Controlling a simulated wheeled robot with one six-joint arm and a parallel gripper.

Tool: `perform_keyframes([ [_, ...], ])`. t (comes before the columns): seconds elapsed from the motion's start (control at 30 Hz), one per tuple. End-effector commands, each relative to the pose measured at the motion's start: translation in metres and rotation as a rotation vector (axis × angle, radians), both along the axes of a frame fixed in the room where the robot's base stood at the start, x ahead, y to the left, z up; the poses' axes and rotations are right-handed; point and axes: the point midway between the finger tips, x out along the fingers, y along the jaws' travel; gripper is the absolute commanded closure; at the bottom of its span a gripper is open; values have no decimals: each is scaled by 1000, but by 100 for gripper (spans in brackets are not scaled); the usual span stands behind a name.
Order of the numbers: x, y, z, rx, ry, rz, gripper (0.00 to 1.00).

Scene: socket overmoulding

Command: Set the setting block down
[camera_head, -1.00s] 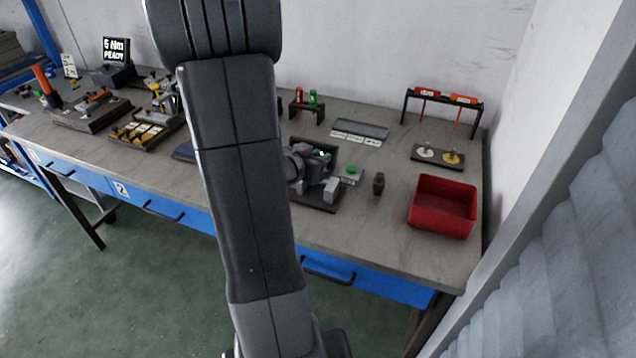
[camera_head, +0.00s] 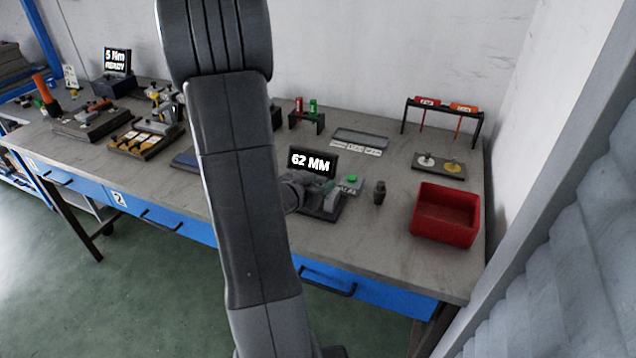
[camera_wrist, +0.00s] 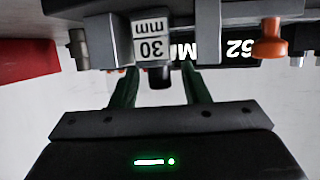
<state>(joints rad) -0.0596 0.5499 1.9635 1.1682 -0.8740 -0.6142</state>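The setting block, grey with a white "30 mm" label, shows upside down in the wrist view (camera_wrist: 152,45). It stands at the gauge fixture on the bench, just beyond my fingers. My gripper (camera_wrist: 160,92) has its two green fingers apart, with a gap around a small dark part between them. I see no clear contact between the fingers and the block; the tips are partly hidden behind grey parts. In the head view my gripper sits low at the fixture, largely covered by my arm. The fixture's display (camera_head: 312,163) reads "62 MM".
A red bin (camera_head: 445,213) stands to the right, with a small dark cylinder (camera_head: 379,192) between it and the fixture. A grey tray (camera_head: 360,138) and a rack with red and orange tags (camera_head: 443,108) lie behind.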

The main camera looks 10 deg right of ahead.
Motion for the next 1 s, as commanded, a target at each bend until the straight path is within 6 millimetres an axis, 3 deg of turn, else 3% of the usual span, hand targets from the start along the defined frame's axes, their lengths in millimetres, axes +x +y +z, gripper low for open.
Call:
perform_keyframes([
  [0.37,-1,2,6,1,-1,1,59],
  [0.8,-56,58,35,1,-2,6,59],
  [1.0,-72,74,42,0,-1,3,59],
])
